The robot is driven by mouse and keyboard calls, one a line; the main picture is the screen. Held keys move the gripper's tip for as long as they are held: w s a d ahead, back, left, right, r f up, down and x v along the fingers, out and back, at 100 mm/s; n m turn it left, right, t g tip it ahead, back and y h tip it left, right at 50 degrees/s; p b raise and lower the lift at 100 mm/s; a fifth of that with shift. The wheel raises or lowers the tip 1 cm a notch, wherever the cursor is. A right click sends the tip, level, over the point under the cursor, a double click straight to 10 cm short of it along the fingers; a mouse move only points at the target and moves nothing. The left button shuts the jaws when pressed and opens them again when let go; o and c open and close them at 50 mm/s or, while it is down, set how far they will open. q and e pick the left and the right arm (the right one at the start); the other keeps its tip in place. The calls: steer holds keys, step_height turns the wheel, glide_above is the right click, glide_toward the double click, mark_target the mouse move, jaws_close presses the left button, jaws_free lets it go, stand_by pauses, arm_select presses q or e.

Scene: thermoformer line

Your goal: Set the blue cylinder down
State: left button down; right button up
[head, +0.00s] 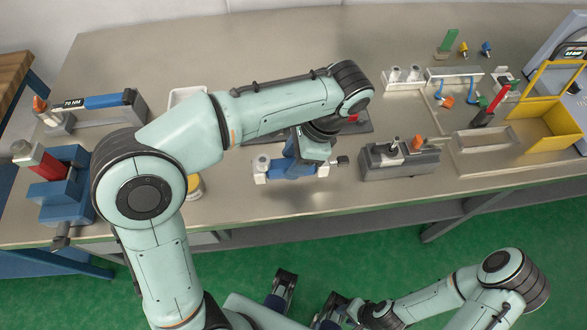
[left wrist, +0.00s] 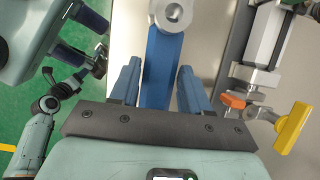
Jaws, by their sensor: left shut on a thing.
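My left gripper (head: 291,168) is shut on the blue cylinder (left wrist: 158,68). In the left wrist view the cylinder lies between the two blue fingers, and its silver ring-shaped end (left wrist: 172,14) points away from the palm. In the head view the gripper is above the bench (head: 350,215) near its front edge, with a soft shadow on the metal below.
A grey vise-like fixture (head: 400,162) stands just right of my left gripper. A blue vise (head: 64,190) and a torque wrench (head: 108,100) are at the left. An empty tray (head: 483,163) and a yellow bin (head: 555,130) are at the right. Bare bench lies along the front edge.

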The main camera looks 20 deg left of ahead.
arm_select(q)
steer(key=shift+f+b, duration=0.45)
steer(key=shift+f, duration=1.7)
steer(key=shift+f, duration=0.15)
steer(key=c, duration=0.5)
jaws_free()
steer(key=p+v, duration=0.3)
steer(key=v, duration=0.9)
steer(key=shift+a, duration=0.1)
